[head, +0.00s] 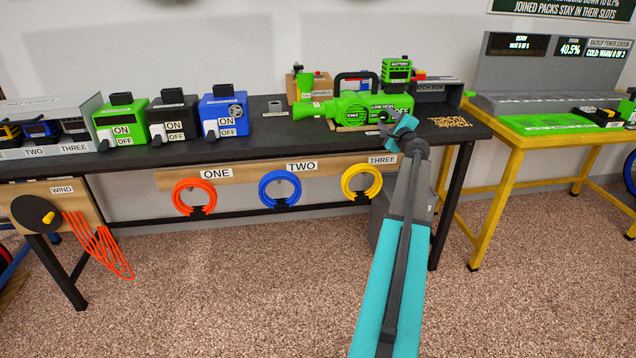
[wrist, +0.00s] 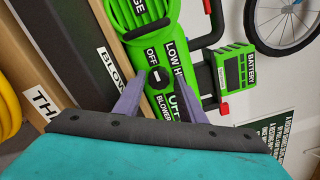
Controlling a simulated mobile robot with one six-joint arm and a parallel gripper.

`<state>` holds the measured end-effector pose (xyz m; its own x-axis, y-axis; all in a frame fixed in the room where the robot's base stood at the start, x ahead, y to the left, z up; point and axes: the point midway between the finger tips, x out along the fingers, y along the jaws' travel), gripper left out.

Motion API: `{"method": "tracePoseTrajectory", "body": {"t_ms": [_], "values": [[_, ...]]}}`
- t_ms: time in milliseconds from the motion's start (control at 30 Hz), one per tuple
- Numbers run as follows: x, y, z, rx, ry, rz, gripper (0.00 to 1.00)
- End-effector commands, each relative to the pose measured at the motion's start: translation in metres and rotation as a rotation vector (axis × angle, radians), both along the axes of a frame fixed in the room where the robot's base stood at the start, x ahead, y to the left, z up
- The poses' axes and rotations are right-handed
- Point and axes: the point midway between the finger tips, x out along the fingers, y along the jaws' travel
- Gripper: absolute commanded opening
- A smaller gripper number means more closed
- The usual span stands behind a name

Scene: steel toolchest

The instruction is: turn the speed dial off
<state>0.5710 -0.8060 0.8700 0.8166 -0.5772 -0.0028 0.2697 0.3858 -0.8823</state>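The green blower (head: 345,108) lies on the black workbench, and its dial is too small to make out surely in the head view. In the wrist view the speed dial (wrist: 158,77) is a small black knob with a light mark on the green blower body. Labels OFF, LOW and a partly seen HI stand around it. I cannot tell for sure which label the mark points at. My gripper (head: 386,120) is at the blower's right end. In the wrist view my gripper (wrist: 156,84) is open, its two purple-grey fingers either side of the dial, with no clear contact.
A green battery (head: 396,70) stands behind the blower, and a grey box (head: 435,92) is to its right. Green, black and blue switch boxes (head: 222,113) stand left on the bench. Coloured rings (head: 279,188) hang at the front. A yellow table (head: 515,140) stands right.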

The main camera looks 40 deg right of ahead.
Motion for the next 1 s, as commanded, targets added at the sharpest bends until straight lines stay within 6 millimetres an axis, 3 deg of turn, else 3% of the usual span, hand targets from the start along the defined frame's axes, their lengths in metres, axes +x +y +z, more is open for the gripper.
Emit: {"method": "tracePoseTrajectory", "body": {"t_ms": [1000], "values": [[0.0037, 0.0027, 0.0019, 0.348, -0.245, 0.004, 0.44]]}}
